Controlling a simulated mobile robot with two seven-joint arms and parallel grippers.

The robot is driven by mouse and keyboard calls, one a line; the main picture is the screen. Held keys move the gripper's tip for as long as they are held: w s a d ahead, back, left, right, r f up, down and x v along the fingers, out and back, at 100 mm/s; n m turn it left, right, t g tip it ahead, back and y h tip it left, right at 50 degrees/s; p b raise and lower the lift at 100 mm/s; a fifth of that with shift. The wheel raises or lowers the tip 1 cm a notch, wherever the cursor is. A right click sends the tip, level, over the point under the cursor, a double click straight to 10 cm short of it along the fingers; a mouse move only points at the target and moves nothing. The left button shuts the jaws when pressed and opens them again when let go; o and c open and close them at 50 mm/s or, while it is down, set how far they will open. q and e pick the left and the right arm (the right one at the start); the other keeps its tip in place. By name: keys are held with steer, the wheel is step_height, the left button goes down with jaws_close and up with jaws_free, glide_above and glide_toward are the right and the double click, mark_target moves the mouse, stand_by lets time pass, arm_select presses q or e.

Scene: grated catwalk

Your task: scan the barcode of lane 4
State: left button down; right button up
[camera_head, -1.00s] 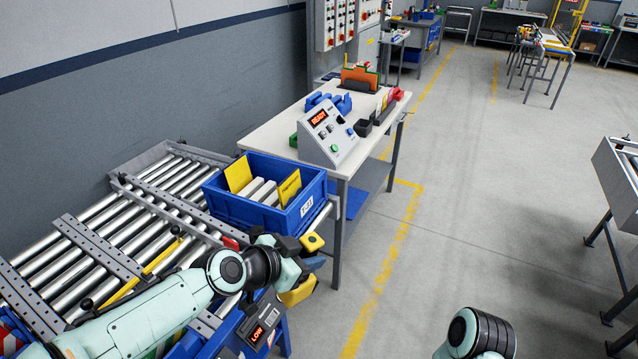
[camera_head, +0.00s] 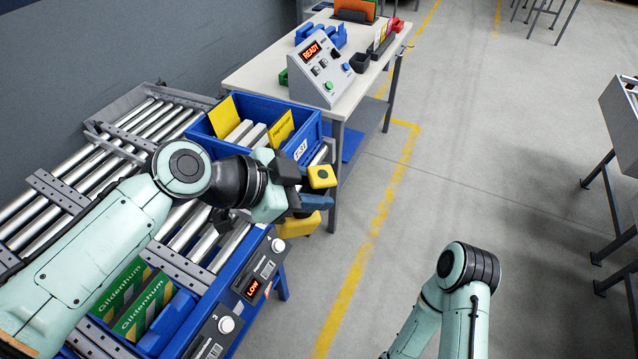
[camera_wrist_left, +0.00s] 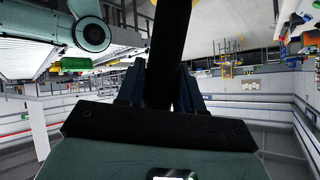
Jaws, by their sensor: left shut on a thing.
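My left gripper (camera_head: 308,201) is shut on a yellow and dark hand-held thing, seemingly a scanner (camera_head: 321,177), held above the front edge of the roller lanes. In the left wrist view its dark body (camera_wrist_left: 168,45) stands between the two fingers. A second module (camera_head: 214,335) nearer me also has a barcode label (camera_head: 211,351). I cannot read lane numbers, so I cannot tell which is lane 4. My right arm shows at the bottom; its gripper is out of view.
Green cartons (camera_head: 143,305) lie in a near lane. A control box (camera_head: 318,70) reading READY stands on the table (camera_head: 262,68).

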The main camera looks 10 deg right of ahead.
mark_target(300, 214)
arm_select(q)
steer(key=f+b, duration=0.1)
steer(key=f, duration=0.1)
steer(key=w+a+f+b, duration=0.1)
steer(key=f+b, duration=0.1)
steer(key=f, duration=0.1)
steer(key=a+f+b, duration=0.1)
steer(key=f, duration=0.2)
steer(key=shift+w+a, duration=0.1)
steer(key=shift+w, duration=0.15)
steer(key=shift+w+a+f+b, duration=0.1)
steer(key=shift+a+f+b, duration=0.05)
steer(key=shift+f+b, duration=0.3)
steer(key=shift+w+a+f+b, duration=0.1)
steer(key=shift+a+f+b, duration=0.05)
steer(key=shift+f+b, duration=0.2)
arm_select(e)
step_height(300, 214, down, 6)
steer(key=s, duration=0.2)
steer(key=shift+f, duration=0.1)
stand_by(0.9)
